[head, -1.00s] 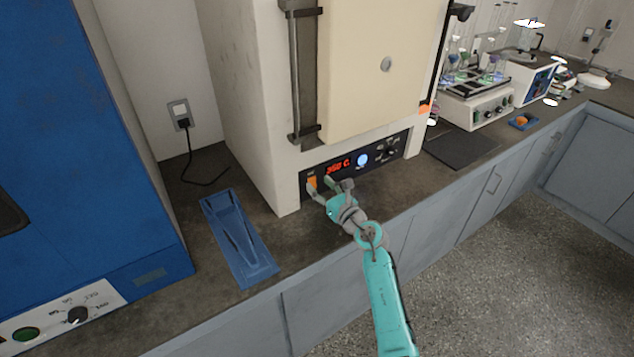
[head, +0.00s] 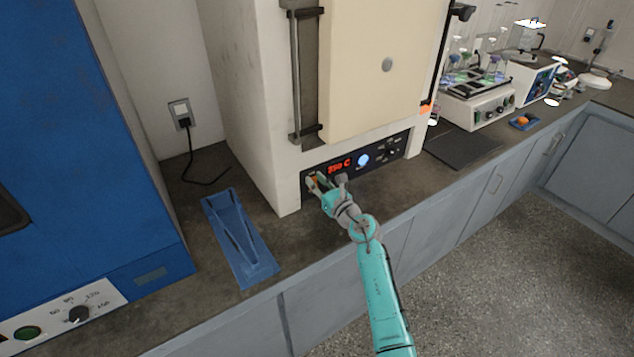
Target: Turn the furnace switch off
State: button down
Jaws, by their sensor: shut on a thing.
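The furnace (head: 250,110) is a tall cream cabinet on the counter with its door shut. Its black control panel (head: 378,156) runs along the bottom front. The red display (head: 339,166) is lit and reads about 350 C, and a blue-white round light (head: 363,160) glows beside it. The orange furnace switch (head: 316,181) is at the panel's left end, mostly hidden by my gripper. My gripper (head: 322,183) is at the panel, shut on the switch, with a little orange showing by the fingers. Which way the switch is set cannot be told.
A blue tray (head: 210,205) lies on the counter left of the furnace. A large blue cabinet (head: 75,130) stands at the far left. A dark mat (head: 460,150) and a shaker with flasks (head: 478,108) are to the right. The counter before the panel is narrow.

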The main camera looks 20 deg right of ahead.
jog(key=shift+s+f+t+y, duration=0.15)
jog(key=shift+f+t+y, duration=0.15)
jog(key=shift+t, duration=0.7)
jog(key=c, duration=0.9)
grip_release()
jog(key=v, duration=1.2)
